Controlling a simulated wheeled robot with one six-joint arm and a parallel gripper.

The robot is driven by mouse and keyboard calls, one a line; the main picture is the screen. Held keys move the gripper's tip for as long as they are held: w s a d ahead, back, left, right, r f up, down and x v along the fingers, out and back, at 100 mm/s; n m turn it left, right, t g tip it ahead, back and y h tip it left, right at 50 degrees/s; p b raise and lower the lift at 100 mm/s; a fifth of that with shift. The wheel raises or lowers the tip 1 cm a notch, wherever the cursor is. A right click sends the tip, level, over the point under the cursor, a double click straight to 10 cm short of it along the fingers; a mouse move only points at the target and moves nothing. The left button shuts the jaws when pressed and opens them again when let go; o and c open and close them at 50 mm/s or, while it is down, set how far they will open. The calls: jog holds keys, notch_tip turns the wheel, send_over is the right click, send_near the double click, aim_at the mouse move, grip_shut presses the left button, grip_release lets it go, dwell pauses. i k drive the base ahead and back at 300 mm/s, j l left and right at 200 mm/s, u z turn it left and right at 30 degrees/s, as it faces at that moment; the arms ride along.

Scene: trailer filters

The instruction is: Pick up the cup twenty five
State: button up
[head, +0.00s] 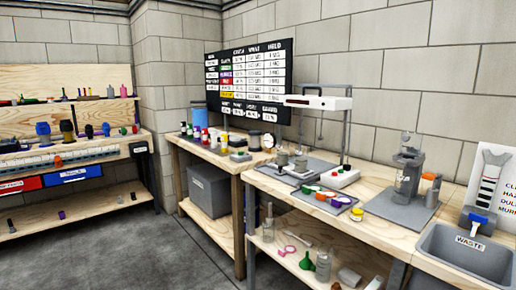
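I cannot pick out the cup twenty five; no label with that number is readable at this size. Small cup-like or knob-like items stand on the left bench, among them a blue one (43,130) and a dark one (67,129). Several small grey vessels (282,158) stand on the bench by the back wall. A dark tray (337,202) there holds small coloured round items. My gripper is not in view.
The left bench (50,211) has a lower shelf with small items. A grey bin (209,190) stands under the middle bench. A sink marked WASTE (460,262) is at the lower right. A dark chart (247,80) hangs behind. The concrete floor (130,252) between benches is clear.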

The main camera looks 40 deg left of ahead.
aim_at(357, 211)
jog(key=j+u, duration=0.15)
jog(key=j, duration=0.25)
jog(key=i+j+u, duration=0.1)
jog(key=j, duration=0.35)
jog(key=i+j+u, duration=0.15)
jog(key=j, duration=0.25)
jog(key=i+j+u, duration=0.15)
jog(key=j, duration=0.25)
jog(key=i+j+u, duration=0.15)
jog(key=j, duration=0.25)
jog(key=i+j+u, duration=0.1)
jog(key=j, duration=0.25)
